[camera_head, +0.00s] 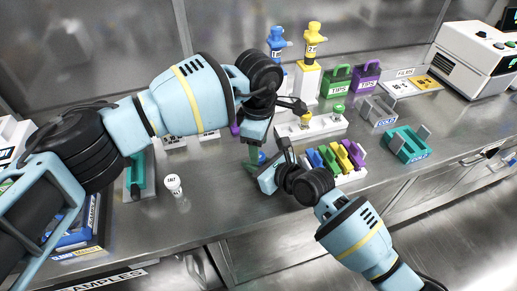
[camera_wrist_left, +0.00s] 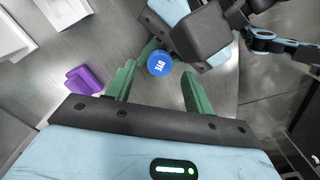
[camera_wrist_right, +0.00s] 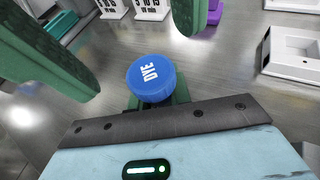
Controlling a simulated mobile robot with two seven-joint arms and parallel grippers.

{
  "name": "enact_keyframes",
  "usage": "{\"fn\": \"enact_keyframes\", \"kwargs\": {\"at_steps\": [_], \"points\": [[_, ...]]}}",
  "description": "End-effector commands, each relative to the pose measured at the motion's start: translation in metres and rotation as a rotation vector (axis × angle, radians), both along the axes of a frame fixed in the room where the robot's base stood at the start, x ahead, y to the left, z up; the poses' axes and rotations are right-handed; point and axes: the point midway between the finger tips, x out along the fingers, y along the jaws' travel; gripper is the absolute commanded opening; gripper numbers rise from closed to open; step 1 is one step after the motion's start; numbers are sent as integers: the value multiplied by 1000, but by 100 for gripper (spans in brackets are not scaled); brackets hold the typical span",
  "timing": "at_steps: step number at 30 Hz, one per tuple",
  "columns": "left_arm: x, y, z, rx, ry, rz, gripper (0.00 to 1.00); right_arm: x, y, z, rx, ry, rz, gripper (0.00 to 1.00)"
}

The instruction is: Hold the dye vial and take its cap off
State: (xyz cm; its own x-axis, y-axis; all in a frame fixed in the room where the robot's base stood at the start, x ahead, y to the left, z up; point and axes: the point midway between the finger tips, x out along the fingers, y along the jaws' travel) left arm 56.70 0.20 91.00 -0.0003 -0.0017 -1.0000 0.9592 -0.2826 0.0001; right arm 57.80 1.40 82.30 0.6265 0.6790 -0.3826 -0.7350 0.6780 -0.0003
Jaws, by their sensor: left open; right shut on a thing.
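The dye vial's blue cap (camera_wrist_right: 152,77), marked DYE, faces up in the right wrist view. It also shows in the left wrist view (camera_wrist_left: 160,62) and as a small blue spot in the head view (camera_head: 262,157). My right gripper (camera_wrist_right: 152,102) is shut on the vial just below the cap. The vial's body is mostly hidden by the fingers. My left gripper (camera_head: 254,153) is open above, its green fingers apart on either side of the cap in the left wrist view. I see no clear contact between them and the cap.
A white salt vial (camera_head: 174,185) stands on the bench to the left. Behind the grippers are a white rack (camera_head: 318,127) and pipette stands. Colored clips (camera_head: 335,157) sit close to the right. A teal carrier (camera_head: 407,146) stands further right. Bare bench lies in front.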

Motion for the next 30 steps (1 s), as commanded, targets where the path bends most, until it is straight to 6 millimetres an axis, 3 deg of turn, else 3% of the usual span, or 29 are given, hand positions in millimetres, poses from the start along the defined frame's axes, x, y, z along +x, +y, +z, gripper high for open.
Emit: {"fn": "enact_keyframes", "kwargs": {"at_steps": [4,13,24,30], "points": [[1,0,17,0,-1,0,52,0,0,0,-1,1,0,0],[0,0,22,0,0,-40,49,0,0,0,0,0,0,0],[1,1,47,1,-2,-449,49,0,0,0,-1,1,0,0],[0,0,53,0,0,-567,49,0,0,0,-1,1,0,0]]}}
